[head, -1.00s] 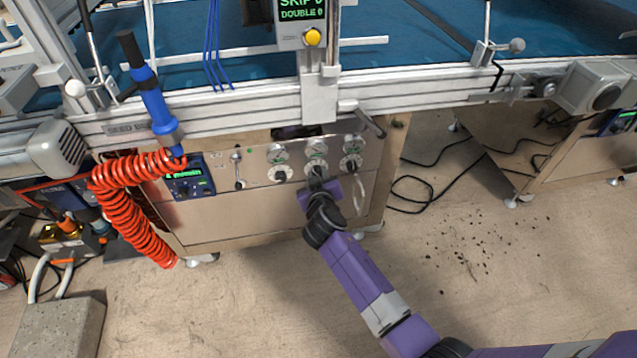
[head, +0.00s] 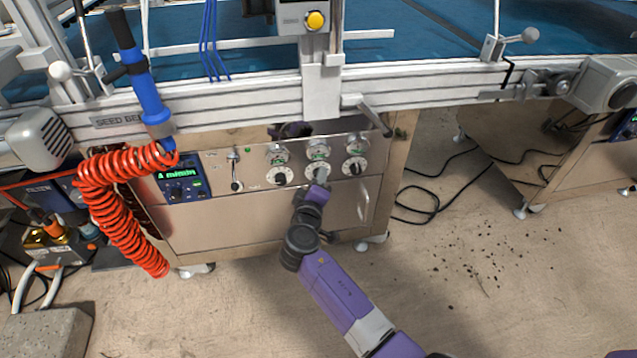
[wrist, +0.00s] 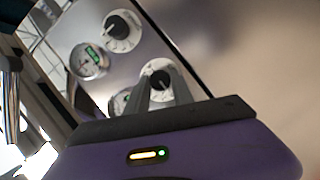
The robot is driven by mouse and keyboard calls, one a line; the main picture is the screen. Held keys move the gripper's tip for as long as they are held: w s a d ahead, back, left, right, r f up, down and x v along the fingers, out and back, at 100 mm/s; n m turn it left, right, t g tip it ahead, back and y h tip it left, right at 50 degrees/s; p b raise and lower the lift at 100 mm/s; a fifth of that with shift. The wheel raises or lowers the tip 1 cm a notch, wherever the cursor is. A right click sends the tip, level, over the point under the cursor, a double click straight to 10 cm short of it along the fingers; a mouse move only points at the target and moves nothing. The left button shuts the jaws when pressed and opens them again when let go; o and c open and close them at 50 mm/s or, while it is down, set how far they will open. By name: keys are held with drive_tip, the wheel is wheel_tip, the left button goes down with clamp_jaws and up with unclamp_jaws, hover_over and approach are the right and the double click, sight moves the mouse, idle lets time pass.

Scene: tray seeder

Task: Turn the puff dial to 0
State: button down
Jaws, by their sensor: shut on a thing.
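Three white dials with black knobs sit on the steel panel, each under a round gauge. My gripper (head: 318,180) reaches the middle dial (head: 318,168) from the front. In the wrist view my gripper (wrist: 167,92) has its two grey fingers shut on this dial's black knob (wrist: 160,78), with the white scale around it. The left dial (head: 278,175) and the right dial (head: 355,166) are free. One free dial (wrist: 122,30) also shows in the wrist view. The labels are too small to read, so I cannot tell which is the puff dial or its exact setting.
A small display unit (head: 181,184) and a toggle lever (head: 235,172) are left of the dials. A coiled red hose (head: 115,215) hangs further left. A crank handle (head: 370,115) juts out above the right dial.

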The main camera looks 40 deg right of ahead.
idle(0.4)
drive_tip(key=c, duration=1.1)
unclamp_jaws()
drive_tip(key=p+v, duration=0.2)
drive_tip(key=v, duration=0.5)
drive_tip(key=shift+s+a, duration=0.25)
drive_tip(key=shift+a, duration=0.1)
drive_tip(key=shift+w+n, duration=0.1)
drive_tip(key=shift+n, duration=0.2)
